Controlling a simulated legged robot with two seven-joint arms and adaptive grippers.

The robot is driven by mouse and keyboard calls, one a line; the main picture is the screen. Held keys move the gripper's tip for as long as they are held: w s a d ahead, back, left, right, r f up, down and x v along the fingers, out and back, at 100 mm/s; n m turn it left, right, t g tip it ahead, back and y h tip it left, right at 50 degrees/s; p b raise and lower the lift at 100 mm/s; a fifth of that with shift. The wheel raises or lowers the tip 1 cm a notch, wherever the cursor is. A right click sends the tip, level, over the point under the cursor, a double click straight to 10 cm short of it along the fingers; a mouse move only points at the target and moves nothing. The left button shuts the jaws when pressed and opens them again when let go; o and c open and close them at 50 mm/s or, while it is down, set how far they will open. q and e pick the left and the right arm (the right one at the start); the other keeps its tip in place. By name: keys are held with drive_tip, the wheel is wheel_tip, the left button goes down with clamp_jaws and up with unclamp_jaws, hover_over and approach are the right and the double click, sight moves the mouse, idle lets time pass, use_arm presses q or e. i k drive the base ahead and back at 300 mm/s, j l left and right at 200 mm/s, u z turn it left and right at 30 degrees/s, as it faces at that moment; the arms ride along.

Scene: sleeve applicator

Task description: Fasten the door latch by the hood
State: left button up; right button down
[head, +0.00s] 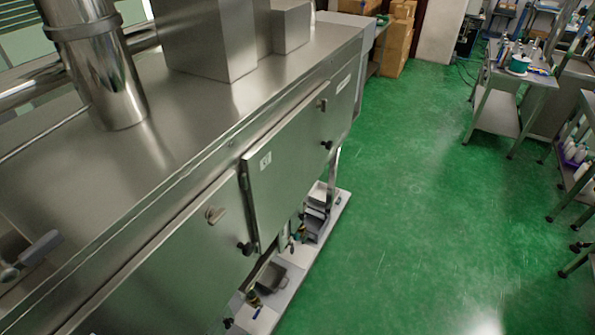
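A long stainless-steel machine, the hood (190,150), fills the left half of the head view. Its side facing the green floor carries a near door panel (165,275) and a farther door panel (290,150) with a small label. The near panel has a small oval metal latch (215,214) by its top edge and a black knob (245,248) lower down. The farther panel has a small metal latch (323,104) and a black knob (326,144). The farther panel's near edge stands slightly proud; I cannot tell which latch is fastened. Neither gripper is in view.
A grey lever-like fitting (32,254) is at the left edge. A white base ledge (285,285) with dark trays runs below the doors. The green floor (420,210) beside the machine is clear. A metal cart (500,100) stands at right; cardboard boxes (396,45) stand behind.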

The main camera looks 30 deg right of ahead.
sight(322, 104)
drive_tip(key=z, duration=1.3)
